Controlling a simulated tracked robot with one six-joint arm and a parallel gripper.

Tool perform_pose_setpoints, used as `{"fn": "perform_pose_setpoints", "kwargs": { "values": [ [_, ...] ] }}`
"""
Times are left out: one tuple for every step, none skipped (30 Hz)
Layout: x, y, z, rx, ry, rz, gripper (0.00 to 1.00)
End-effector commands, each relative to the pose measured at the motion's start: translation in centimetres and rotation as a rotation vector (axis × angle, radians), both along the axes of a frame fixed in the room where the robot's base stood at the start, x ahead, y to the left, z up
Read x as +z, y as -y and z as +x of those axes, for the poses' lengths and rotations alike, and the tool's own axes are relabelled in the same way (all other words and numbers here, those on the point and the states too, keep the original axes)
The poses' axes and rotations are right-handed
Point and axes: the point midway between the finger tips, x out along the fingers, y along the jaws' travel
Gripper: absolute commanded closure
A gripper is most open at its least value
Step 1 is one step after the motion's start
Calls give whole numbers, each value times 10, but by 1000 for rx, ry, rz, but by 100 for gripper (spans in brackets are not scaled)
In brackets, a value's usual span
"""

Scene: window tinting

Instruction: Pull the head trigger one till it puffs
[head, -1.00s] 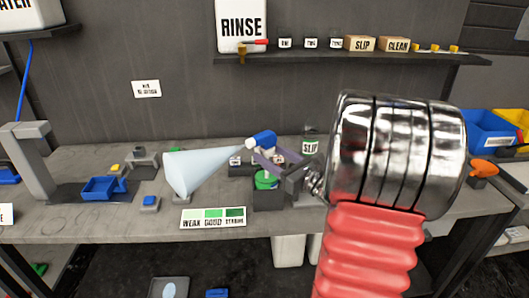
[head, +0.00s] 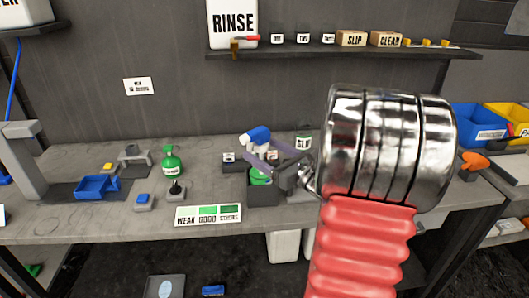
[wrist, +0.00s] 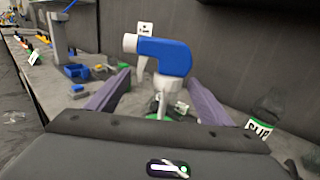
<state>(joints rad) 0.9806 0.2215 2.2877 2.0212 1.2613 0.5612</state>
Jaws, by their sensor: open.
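The trigger head, blue with a white nozzle (head: 257,136), stands on a green bottle (head: 260,178) in a dark holder on the bench. The nozzle points left. My gripper (head: 262,154) is open, with its purple fingers on either side of the head. In the wrist view the blue head (wrist: 165,55) rises between the two spread fingers, and a pale trigger hangs below its nozzle. I cannot tell whether either finger touches it. No spray shows now.
A WEAK/GOOD/STRONG card (head: 208,214) lies in front. A SLIP pot (head: 303,141) stands behind my gripper. A blue tray (head: 97,187) is further left.

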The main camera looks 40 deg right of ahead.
Motion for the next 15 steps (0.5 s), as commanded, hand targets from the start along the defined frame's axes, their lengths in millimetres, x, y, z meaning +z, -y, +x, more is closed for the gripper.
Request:
{"fn": "perform_pose_setpoints", "kwargs": {
  "values": [
    [0,0,-2,-1,0,0,26],
    [0,0,-3,-1,0,0,26],
    [0,1,-5,-1,0,-1,26],
    [0,1,-8,-1,0,-1,26],
    [0,1,-10,-2,0,-1,26],
    [0,2,-15,-3,0,-1,26],
    [0,2,-18,-4,0,0,26],
    [0,2,-22,-3,0,0,26],
    [0,2,-27,-3,0,0,26],
    [0,3,-31,-4,1,0,26],
    [0,3,-35,-4,1,0,26],
    [0,3,-40,-4,0,0,26],
    [0,4,-45,-4,0,0,26],
    [0,4,-49,-4,0,0,26],
    [0,4,-54,-4,1,0,26]
  ]
}}
